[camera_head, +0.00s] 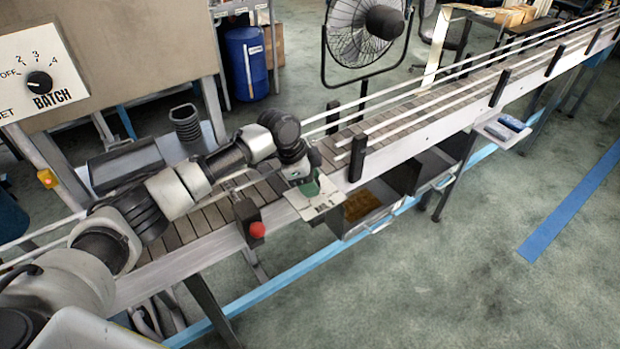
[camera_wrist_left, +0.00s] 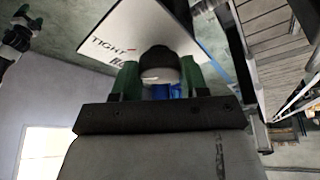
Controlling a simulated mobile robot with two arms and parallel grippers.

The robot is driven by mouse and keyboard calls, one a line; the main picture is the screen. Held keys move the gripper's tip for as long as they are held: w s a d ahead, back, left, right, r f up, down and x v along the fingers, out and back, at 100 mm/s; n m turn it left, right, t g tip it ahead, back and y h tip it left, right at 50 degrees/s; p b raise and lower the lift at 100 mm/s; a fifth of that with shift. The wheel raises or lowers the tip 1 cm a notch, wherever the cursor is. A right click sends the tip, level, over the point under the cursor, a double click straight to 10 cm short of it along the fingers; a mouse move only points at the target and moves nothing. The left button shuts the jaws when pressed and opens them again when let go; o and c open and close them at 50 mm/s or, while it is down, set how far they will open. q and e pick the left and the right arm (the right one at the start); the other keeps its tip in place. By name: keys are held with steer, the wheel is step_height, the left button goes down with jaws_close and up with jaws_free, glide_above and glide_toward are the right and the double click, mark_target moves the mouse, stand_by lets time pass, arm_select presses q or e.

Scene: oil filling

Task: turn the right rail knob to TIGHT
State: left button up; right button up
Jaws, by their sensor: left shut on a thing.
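The white rail plate (camera_head: 322,207) is fixed to the near side of the conveyor, and its lettering is partly covered in the head view. My left gripper (camera_head: 311,187), with green fingers, is over this plate. In the left wrist view the plate (camera_wrist_left: 130,25) shows the word TIGHT with a small red mark beside it. My left gripper (camera_wrist_left: 158,82) is shut on the rail knob (camera_wrist_left: 158,62), a dark, rounded knob with a pale face, between its fingers. I cannot tell where the knob points. A dark shape with green at the wrist view's top left may be my right gripper (camera_wrist_left: 30,18).
The conveyor (camera_head: 205,217) runs diagonally, with white guide rails (camera_head: 440,103) and black posts. A red button (camera_head: 257,230) sits left of the plate. An open bin (camera_head: 375,210) hangs below. A BATCH dial panel (camera_head: 85,60) stands upper left.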

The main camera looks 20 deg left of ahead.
arm_select(q)
steer(key=shift+m+g, duration=0.4)
steer(key=shift+m, duration=0.6)
steer(key=o, duration=0.9)
steer(key=shift+r, duration=0.1)
steer(key=b+v, duration=0.2)
steer(key=v, duration=0.8)
steer(key=shift+r+b, duration=0.25)
steer(key=shift+b, duration=0.1)
steer(key=shift+a, duration=0.15)
